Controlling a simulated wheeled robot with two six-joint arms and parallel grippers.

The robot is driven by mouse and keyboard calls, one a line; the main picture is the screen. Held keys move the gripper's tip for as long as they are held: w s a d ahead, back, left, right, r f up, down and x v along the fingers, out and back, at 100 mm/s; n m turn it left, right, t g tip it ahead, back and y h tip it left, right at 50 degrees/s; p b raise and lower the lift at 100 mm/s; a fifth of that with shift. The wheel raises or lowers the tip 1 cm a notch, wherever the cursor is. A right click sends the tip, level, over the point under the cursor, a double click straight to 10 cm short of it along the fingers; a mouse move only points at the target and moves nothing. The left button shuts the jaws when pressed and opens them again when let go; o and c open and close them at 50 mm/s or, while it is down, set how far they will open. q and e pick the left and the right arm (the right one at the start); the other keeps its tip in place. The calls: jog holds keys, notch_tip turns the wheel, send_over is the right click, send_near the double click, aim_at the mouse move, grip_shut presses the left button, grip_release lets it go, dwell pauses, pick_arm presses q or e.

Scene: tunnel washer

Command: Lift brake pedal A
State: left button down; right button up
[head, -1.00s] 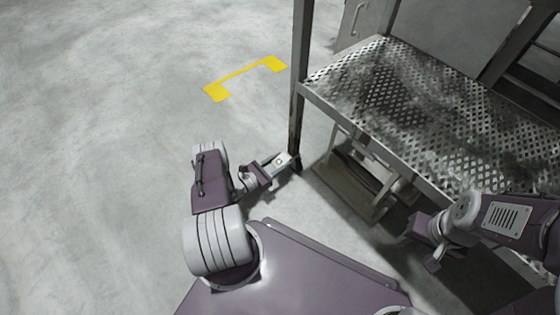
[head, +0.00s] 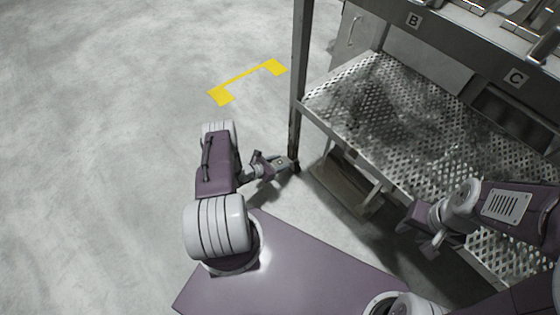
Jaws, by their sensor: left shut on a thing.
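My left gripper (head: 284,163) is low beside the foot of the rack's dark corner post (head: 297,100). Its jaws are shut on a small part at the post's foot, which I take to be brake pedal A. The fingers mostly hide this part, and I cannot tell whether it is raised or lowered. My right gripper (head: 430,232) hangs in front of the rack's perforated shelf, apart from the pedal. The view does not show clearly whether its jaws are open.
The perforated metal shelf (head: 400,110) overhangs the area right of the post. Above it is a bench edge with labels B (head: 413,20) and C (head: 516,78). A low frame (head: 345,190) stands beneath. Open floor with a yellow marking (head: 248,80) lies left.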

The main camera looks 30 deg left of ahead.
dwell(0.3)
pick_arm(q)
jog(key=c, duration=0.8)
grip_release()
jog(key=shift+o, duration=0.2)
jog(key=shift+s+a+r+p, duration=0.15)
jog(key=shift+s+r+p, duration=0.1)
jog(key=shift+p, duration=0.05)
jog(key=p+v, duration=0.5)
jog(key=v, duration=0.3)
jog(key=shift+s, duration=0.2)
jog(key=shift+a, duration=0.1)
